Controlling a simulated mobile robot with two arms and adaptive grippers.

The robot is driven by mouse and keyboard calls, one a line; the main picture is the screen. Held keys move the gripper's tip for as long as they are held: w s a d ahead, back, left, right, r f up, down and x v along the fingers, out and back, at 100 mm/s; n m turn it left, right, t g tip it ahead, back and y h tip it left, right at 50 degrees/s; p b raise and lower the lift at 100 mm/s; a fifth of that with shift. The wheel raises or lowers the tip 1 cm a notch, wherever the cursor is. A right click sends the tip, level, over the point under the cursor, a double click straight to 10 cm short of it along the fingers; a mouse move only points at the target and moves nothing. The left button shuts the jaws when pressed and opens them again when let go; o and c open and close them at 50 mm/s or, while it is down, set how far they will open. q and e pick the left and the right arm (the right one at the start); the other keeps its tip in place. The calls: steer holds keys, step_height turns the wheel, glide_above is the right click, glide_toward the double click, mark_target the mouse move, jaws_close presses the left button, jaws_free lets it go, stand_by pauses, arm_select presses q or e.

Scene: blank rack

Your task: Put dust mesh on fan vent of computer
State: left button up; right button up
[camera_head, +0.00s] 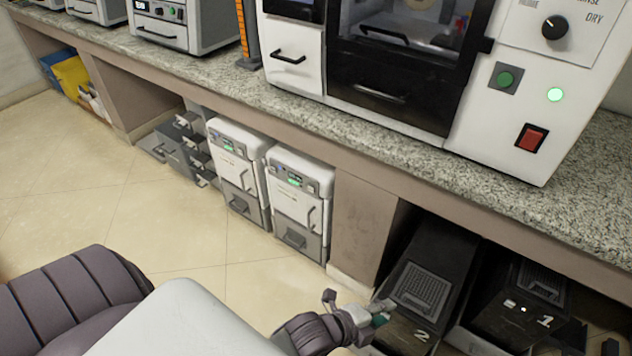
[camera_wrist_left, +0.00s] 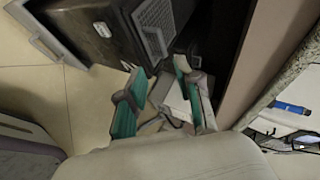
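Two dark computers stand under the counter at the lower right of the head view: computer 2 (camera_head: 414,328) and computer 1 (camera_head: 503,327). A grey grid panel (camera_head: 422,289) lies on computer 2, and another (camera_head: 542,281) on computer 1. I cannot tell whether these grids are vents or a dust mesh. My left gripper (camera_head: 360,303) is beside the front of computer 2. In the left wrist view its teal fingers (camera_wrist_left: 160,70) are spread, pointing toward a dark computer (camera_wrist_left: 95,32) with a grid (camera_wrist_left: 156,26). A pale shape between the fingers is unclear. My right gripper is out of view.
A granite counter (camera_head: 350,125) runs above the computers, bearing a large white machine (camera_head: 520,90). A counter support (camera_head: 362,215) stands left of computer 2. Two white units (camera_head: 238,160) (camera_head: 300,190) sit beyond it. Tiled floor (camera_head: 110,190) is open at left.

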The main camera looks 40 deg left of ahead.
arm_select(q)
steer(key=s+a+f+n+g+y, duration=0.2)
steer(key=s+a+f+n+g, duration=0.2)
steer(key=s+a+f+n, duration=0.2)
steer(key=s+a+f+n+g+y, duration=0.3)
steer(key=s+a+f+n, duration=0.3)
steer(key=s+f+n, duration=0.4)
step_height(320, 180, down, 5)
steer(key=shift+s+r+n+g, duration=0.1)
steer(key=shift+s+n+g, duration=0.1)
steer(key=shift+n+g, duration=0.65)
